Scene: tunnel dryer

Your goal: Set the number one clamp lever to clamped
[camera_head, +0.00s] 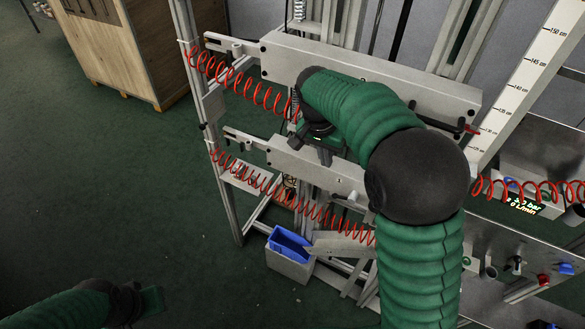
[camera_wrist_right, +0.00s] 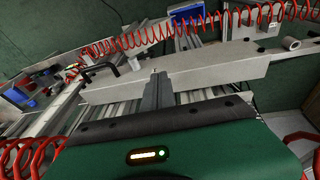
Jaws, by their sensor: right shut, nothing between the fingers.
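Two light grey clamp bars cross the frame in the head view, the upper bar (camera_head: 420,92) and the lower bar (camera_head: 290,160). Small marks on them are too small to read surely. A black bent lever (camera_wrist_right: 103,68) stands on the grey bar (camera_wrist_right: 215,68) in the right wrist view. I cannot tell which lever is number one. My right gripper (camera_head: 298,138) is in front of the lower bar's left half, partly hidden by my wrist. Its fingers (camera_wrist_right: 158,90) are closed and empty, beside the bar and apart from the lever. My left gripper (camera_head: 150,301) is low at the left, far from the bars.
Red coiled hoses (camera_head: 245,85) hang along both bars. A blue bin (camera_head: 288,243) sits below. A valve panel (camera_head: 490,240) and a scale (camera_head: 525,80) stand at the right. A wooden crate (camera_head: 120,45) is at the back left. The green floor at left is clear.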

